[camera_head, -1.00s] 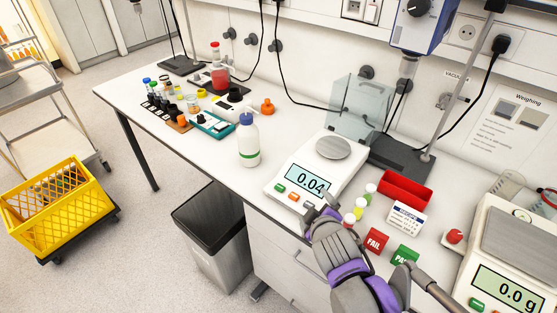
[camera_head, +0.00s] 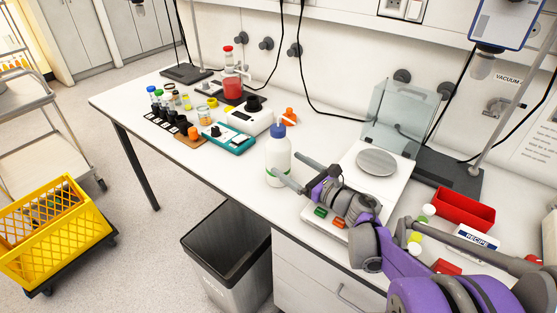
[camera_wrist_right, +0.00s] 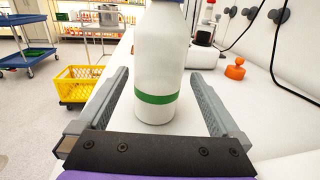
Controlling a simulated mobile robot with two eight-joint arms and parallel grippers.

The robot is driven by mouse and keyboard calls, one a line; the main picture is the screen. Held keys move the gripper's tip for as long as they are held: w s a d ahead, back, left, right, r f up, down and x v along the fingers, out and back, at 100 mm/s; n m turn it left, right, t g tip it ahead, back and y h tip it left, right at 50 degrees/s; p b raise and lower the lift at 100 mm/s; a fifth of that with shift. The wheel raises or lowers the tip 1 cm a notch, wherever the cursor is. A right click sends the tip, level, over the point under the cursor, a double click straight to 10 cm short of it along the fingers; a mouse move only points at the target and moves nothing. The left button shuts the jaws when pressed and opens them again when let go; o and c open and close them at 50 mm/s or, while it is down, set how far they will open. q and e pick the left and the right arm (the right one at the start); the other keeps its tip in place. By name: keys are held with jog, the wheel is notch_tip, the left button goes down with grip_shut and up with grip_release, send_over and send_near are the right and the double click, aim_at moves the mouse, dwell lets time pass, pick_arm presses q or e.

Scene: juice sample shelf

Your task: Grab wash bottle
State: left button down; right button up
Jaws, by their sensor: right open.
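A white wash bottle with a blue cap and a green band (camera_head: 279,160) stands upright near the front edge of the bench, left of the balance. My right gripper (camera_head: 295,170) is open, low over the bench, with its fingers pointing at the bottle. In the right wrist view the bottle (camera_wrist_right: 160,60) stands ahead between the two open fingers (camera_wrist_right: 160,82), with a gap on each side; its cap is cut off at the top. My left gripper is not in view.
A balance (camera_head: 376,163) with a glass shield stands right of the bottle, partly behind my right arm. A teal device (camera_head: 228,139) and an orange piece (camera_head: 290,115) lie behind the bottle. A red tray (camera_head: 463,209) is at right. A bin (camera_head: 227,255) stands below the front edge.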

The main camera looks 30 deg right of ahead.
aim_at(278, 157)
jog(key=x, duration=0.5)
jog(key=shift+w+a+r, duration=0.15)
grip_shut()
